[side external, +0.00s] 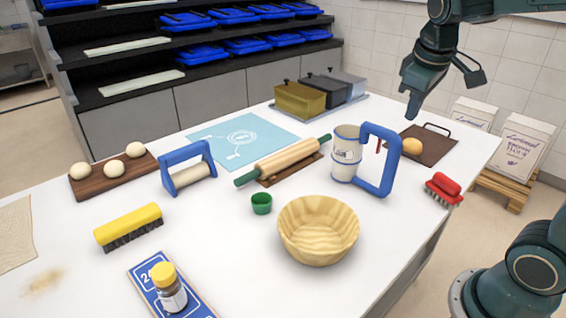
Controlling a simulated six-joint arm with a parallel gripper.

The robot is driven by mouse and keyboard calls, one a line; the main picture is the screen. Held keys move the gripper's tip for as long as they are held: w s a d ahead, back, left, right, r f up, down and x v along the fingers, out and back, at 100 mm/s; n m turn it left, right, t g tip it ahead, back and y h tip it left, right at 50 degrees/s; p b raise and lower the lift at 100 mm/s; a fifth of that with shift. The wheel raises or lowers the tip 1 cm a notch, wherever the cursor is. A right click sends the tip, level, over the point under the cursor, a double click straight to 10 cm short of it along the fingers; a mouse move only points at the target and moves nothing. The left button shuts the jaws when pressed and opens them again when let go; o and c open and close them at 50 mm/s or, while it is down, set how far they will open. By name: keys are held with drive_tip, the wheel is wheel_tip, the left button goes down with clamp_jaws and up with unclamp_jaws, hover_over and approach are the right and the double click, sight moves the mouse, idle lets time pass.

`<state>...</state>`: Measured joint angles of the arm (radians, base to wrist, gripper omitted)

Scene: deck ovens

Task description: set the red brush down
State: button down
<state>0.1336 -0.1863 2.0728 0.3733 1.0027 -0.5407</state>
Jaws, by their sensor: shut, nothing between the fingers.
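The red brush (443,189) rests on the white table near its right edge, bristles down, with its dark bristles partly showing. It is right of the blue-handled mug-like container and below the brown board. My gripper (411,112) hangs in the air above the brown board at the upper right, pointing down. It is shut and empty, well above and apart from the red brush.
A brown board (430,146) with a round bun (412,146) lies beneath my gripper. A large blue handle (379,160) stands beside a white container (346,155). A wooden bowl (318,228), rolling pin (283,160) and yellow brush (128,226) lie farther left. Flour bags stand off the table's right side.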

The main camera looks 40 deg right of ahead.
drive_tip(key=s+a+r+t+y, duration=0.1)
drive_tip(key=s+a+t, duration=0.1)
drive_tip(key=a, duration=0.3)
drive_tip(key=shift+s+a, duration=0.15)
drive_tip(key=shift+s, duration=0.4)
drive_tip(key=shift+r, duration=0.1)
drive_tip(key=shift+s, duration=0.1)
drive_tip(key=s+a+f+t+y, duration=0.1)
drive_tip(key=s+a+f+y, duration=0.15)
drive_tip(key=s+a, duration=0.4)
drive_tip(key=w+d+f+g+h, duration=0.1)
drive_tip(key=w+d+g+h, duration=0.15)
drive_tip(key=w+d, duration=0.4)
drive_tip(key=w+d+f+g+h, duration=0.1)
drive_tip(key=w+d+g, duration=0.25)
drive_tip(key=d, duration=0.55)
drive_tip(key=w+d+f+g+y, duration=0.2)
drive_tip(key=d+f+g, duration=0.4)
drive_tip(key=d+f, duration=0.6)
wheel_tip(320, 180, down, 2)
drive_tip(key=shift+w+f+m+y, duration=0.25)
drive_tip(key=shift+w+m+y, duration=0.05)
drive_tip(key=shift+w+m, duration=0.1)
